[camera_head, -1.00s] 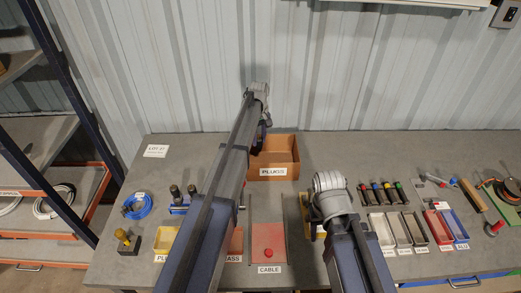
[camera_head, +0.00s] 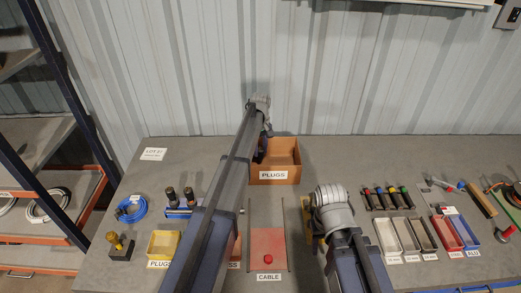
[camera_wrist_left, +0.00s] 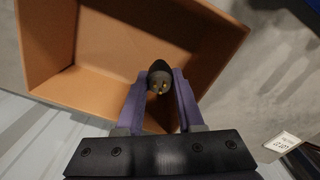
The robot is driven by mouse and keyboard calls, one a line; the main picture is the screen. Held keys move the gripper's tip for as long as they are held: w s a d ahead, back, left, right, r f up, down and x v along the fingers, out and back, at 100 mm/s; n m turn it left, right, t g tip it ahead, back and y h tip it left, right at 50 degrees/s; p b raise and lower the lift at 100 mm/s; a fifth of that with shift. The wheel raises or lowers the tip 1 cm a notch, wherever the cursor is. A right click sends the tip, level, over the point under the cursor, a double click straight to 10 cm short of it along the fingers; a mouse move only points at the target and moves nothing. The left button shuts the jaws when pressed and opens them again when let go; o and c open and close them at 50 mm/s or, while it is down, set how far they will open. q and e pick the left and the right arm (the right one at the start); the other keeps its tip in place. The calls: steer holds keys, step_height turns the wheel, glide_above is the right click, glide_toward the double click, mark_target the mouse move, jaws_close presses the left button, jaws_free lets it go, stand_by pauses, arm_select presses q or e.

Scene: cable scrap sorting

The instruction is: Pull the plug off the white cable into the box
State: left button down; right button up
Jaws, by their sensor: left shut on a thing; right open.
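A dark plug with metal pins (camera_wrist_left: 158,82) sits between the purple fingers of my left gripper (camera_wrist_left: 160,95), which is shut on it. The brown open box labelled PLUGS (camera_head: 287,150) stands at the back middle of the bench. My left gripper (camera_head: 262,150) is at the box's left part in the head view; the wrist view shows the box's walls (camera_wrist_left: 45,45) and floor beyond the plug. No cable shows on the plug, and I cannot make out the white cable. My right gripper (camera_head: 326,225) is low over the bench, its fingers mostly hidden under its wrist.
A red panel labelled CABLE (camera_head: 267,242) lies between the arms. A yellow tray (camera_head: 163,244), a blue cable coil (camera_head: 132,209) and dark-topped tools stand left. Several small trays (camera_head: 408,235) and coloured-band pens stand right. The wall is close behind the box.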

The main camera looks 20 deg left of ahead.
arm_select(q)
steer(key=shift+f+b, duration=2.55)
steer(key=shift+f, duration=0.45)
arm_select(e)
steer(key=shift+f, duration=2.95)
arm_select(q)
steer(key=shift+f, duration=0.15)
arm_select(e)
steer(key=shift+f, duration=0.15)
arm_select(q)
steer(key=shift+f+b, duration=0.35)
steer(key=shift+b, duration=0.15)
arm_select(e)
steer(key=shift+f, duration=0.4)
arm_select(q)
steer(key=shift+c, duration=2.2)
jaws_free()
step_height(320, 180, up, 7)
steer(key=p, duration=0.7)
arm_select(e)
step_height(320, 180, up, 7)
